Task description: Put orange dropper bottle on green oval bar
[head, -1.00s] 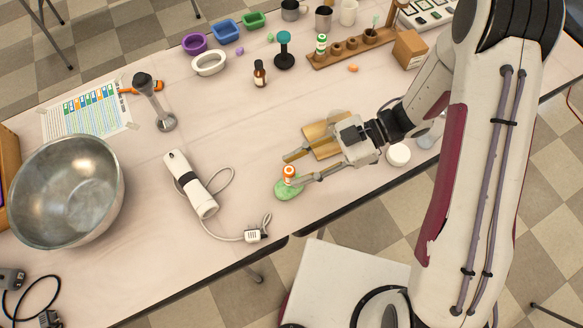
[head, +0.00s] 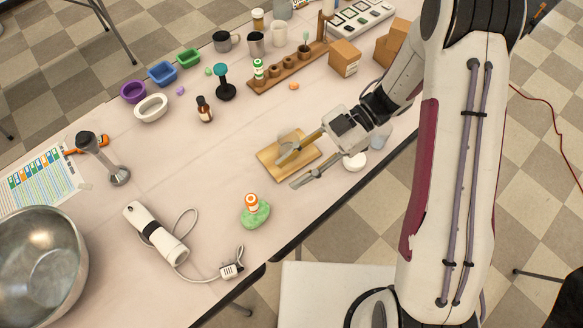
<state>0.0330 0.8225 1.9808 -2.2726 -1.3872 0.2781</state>
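The orange dropper bottle (head: 251,203), small with an orange and white top, stands on the green oval bar (head: 256,217) near the table's front edge. It looks upright, seen from above. The bar lies on the table and shows around the bottle's lower part. My gripper (head: 290,169) is open and empty, its two fingers spread wide. It is up and to the right of the bottle, clear of it, with its fingers over or beside a wooden board. The bottle's base is hard to make out.
The wooden board (head: 272,158) and a white round piece (head: 355,162) are by my gripper. A white hand blender body (head: 155,232) with a cord lies left of the bar. A brown bottle (head: 204,110) and a wooden rack (head: 290,68) stand farther back. The table's middle is clear.

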